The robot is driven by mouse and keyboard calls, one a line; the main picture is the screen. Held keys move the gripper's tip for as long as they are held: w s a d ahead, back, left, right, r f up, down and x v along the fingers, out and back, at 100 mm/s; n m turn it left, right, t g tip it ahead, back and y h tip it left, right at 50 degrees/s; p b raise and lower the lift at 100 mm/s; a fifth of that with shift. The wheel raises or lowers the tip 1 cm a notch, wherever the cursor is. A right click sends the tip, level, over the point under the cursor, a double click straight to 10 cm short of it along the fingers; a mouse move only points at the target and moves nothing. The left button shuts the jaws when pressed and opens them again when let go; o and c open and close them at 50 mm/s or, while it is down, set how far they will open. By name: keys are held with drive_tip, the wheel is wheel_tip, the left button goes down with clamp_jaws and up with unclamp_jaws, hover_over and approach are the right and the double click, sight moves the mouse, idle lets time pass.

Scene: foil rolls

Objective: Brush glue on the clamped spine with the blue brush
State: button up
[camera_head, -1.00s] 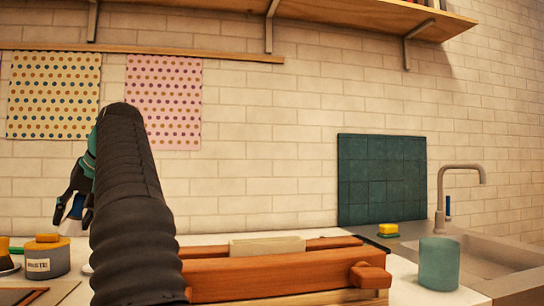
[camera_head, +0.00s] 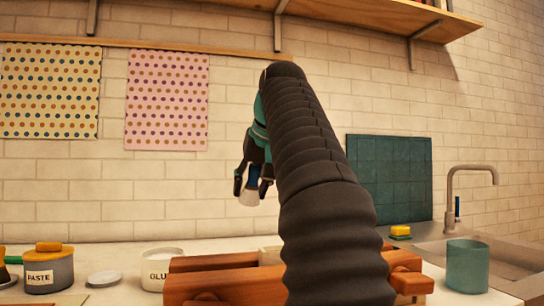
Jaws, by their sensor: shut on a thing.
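My gripper (camera_head: 252,186) points down, shut on the blue brush (camera_head: 249,197), whose blue part shows between the fingers above pale bristles. It hangs in the air above the left part of the wooden press (camera_head: 215,284). The pale book block (camera_head: 269,256) clamped in the press shows only as a small piece; my arm hides the rest of it and the middle of the press. The white glue pot (camera_head: 158,272) stands open just left of the press, below and left of the brush. I see no contact between bristles and spine.
The grey paste pot (camera_head: 45,275) with a yellow lid and a small white dish (camera_head: 104,279) stand at left. A teal cup (camera_head: 467,266), a yellow sponge (camera_head: 400,232) and the sink (camera_head: 510,255) are at right. A green cutting mat (camera_head: 395,178) leans on the wall.

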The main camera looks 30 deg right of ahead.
drive_tip(key=s+a+r+h, duration=0.2)
drive_tip(key=s+r, duration=0.4)
drive_tip(key=s, duration=0.2)
drive_tip(key=shift+t, duration=0.3)
wheel_tip(320, 180, down, 5)
drive_tip(key=b, duration=0.2)
drive_tip(key=shift+s+f+b, duration=0.1)
drive_tip(key=shift+b, duration=0.2)
